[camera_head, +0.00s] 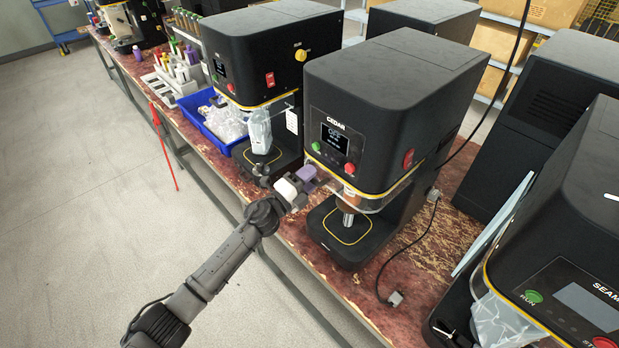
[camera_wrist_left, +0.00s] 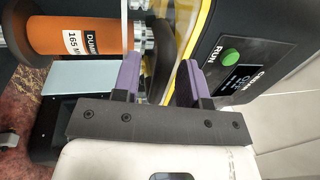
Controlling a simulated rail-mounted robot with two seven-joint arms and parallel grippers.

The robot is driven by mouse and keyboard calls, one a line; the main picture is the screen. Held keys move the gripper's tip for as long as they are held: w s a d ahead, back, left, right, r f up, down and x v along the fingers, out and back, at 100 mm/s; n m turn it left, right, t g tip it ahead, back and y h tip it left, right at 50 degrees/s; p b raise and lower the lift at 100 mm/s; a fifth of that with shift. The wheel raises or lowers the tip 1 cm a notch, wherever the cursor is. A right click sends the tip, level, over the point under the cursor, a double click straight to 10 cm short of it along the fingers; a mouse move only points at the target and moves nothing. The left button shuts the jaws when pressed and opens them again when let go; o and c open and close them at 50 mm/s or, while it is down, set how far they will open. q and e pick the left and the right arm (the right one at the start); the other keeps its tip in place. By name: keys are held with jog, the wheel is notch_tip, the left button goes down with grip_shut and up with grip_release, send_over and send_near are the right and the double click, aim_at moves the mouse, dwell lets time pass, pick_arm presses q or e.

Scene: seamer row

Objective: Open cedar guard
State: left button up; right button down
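The Cedar machine (camera_head: 385,110) is a black seamer with a yellow trim line, a small screen reading OFF, a green button and a red one. Its clear guard (camera_head: 378,203) hangs below the head, in front of the orange-brown cylinder over the black base plate (camera_head: 345,228). My left gripper (camera_head: 308,177), with purple fingers, is at the machine's left front corner, just below the panel. In the left wrist view the fingers (camera_wrist_left: 160,78) are apart, with the yellow trim behind the gap. A clear strip passes by the left-hand finger; I cannot tell whether they touch. My right gripper is out of view.
Another black seamer (camera_head: 262,50) stands to the left, with a blue bin (camera_head: 215,122) of clear parts beside it. A third seamer (camera_head: 570,250) is at the right. A cable lies on the worn red bench (camera_head: 415,262).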

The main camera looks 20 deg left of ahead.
pick_arm(q)
grip_shut()
dwell(0.4)
